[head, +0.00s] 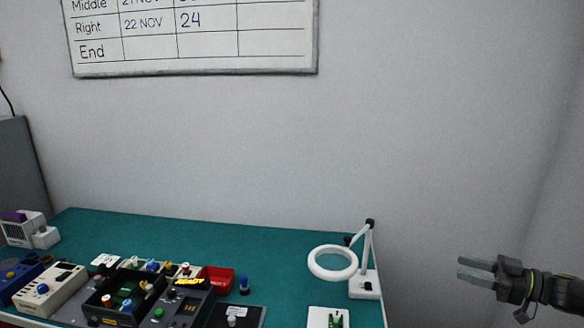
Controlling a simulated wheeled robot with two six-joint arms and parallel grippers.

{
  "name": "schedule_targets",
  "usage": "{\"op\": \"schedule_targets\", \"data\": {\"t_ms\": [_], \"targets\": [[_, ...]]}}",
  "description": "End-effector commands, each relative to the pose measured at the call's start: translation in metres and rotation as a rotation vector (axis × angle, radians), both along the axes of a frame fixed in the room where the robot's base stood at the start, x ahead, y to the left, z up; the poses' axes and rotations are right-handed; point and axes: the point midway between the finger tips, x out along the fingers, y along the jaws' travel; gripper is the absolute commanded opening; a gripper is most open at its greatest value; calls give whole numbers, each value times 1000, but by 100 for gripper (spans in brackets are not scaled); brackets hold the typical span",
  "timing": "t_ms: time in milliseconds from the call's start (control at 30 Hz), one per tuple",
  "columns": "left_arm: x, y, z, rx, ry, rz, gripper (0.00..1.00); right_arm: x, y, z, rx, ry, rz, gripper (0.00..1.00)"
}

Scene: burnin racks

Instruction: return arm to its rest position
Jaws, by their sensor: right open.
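My right gripper (477,272) is at the right of the head view, with its arm coming in from the right edge. Its two grey fingers point left and stand a little apart, with nothing between them. It is to the right of the green-topped bench (200,232), out past the bench's right edge and clear of everything. My left gripper is not in view.
A white ring lamp (333,263) on a stand is at the bench's right end, nearest my right gripper. Black trays (128,297), a red bin (217,279) and a beige device (50,290) crowd the front left. A whiteboard (190,40) hangs on the wall.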

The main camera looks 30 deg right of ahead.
Motion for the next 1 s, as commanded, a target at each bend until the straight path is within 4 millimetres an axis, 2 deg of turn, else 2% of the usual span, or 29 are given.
{"op": "schedule_targets", "data": {"t_ms": [200, 333, 433, 600, 700, 800, 1000], "targets": [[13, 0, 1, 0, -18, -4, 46, 2, 12, -44, -8, 36, -103, 43], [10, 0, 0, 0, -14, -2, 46, 3, 24, -78, -21, 72, -184, 43], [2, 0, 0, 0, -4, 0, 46, 2, 41, -112, -40, 117, -262, 43], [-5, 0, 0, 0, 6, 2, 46, -1, 78, -168, -91, 217, -391, 43], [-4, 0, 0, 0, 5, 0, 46, -6, 102, -194, -125, 284, -455, 43], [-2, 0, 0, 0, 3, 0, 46, -11, 127, -216, -163, 357, -510, 43], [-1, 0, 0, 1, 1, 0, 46, -27, 179, -243, -238, 510, -594, 43]]}}
